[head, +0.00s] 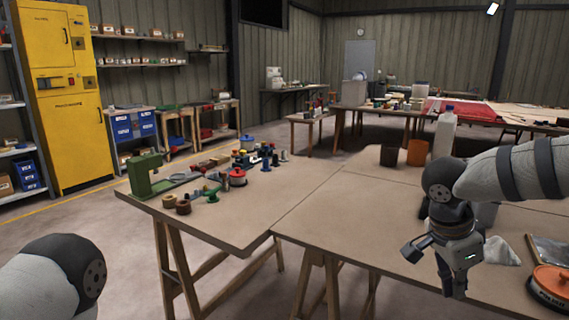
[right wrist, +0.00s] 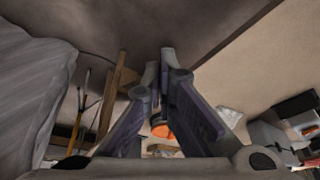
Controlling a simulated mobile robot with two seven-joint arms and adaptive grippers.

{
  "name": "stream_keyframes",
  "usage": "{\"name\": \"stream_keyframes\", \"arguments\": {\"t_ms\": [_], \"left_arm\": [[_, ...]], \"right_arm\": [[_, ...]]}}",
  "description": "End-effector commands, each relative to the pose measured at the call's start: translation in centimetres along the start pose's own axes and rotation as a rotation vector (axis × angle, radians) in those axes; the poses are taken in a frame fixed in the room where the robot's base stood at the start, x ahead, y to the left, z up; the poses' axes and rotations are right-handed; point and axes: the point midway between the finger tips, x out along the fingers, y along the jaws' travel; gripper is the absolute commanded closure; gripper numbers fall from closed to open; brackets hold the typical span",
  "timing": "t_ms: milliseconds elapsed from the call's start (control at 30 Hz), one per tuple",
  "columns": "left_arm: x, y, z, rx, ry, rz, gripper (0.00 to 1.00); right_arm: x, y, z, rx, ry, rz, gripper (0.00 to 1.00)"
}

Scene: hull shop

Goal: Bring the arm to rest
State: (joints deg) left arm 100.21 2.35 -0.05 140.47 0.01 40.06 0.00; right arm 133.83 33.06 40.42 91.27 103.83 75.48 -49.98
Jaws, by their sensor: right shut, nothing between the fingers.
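My right arm comes in from the right of the head view and bends down at the wrist. My right gripper (head: 434,268) hangs over the near table, its fingers pointing down and to the left. In the right wrist view the fingers of the gripper (right wrist: 166,58) meet at their tips, with nothing held between them. An orange patch shows through the gap lower between the fingers, beyond them. A rounded grey part of my left arm shows at the lower left of the head view; its gripper is out of the picture.
The near table (head: 330,234) is bare left of the gripper. A white cloth (head: 501,251) and an orange reel (head: 552,284) lie to its right. A green machine (head: 147,172) stands far left.

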Motion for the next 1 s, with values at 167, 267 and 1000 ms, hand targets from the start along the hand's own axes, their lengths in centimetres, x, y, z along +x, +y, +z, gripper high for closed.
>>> {"name": "stream_keyframes", "arguments": {"t_ms": [167, 267, 1000], "left_arm": [[0.1, 0.1, -0.2, 0.002, 0.002, 0.001, 0.6], [0.1, 0.1, -0.1, 0.002, 0.002, 0.001, 0.6], [0.1, 0.1, -0.1, 0.001, 0.002, 0.001, 0.6]], "right_arm": [[12.3, 3.5, 4.4, -0.457, 0.308, -0.162, 1.0], [17.1, 8.2, 9.2, -0.765, 0.26, -0.252, 1.0], [19.6, 36.8, 18.6, -1.466, -0.429, -0.12, 1.0]]}}
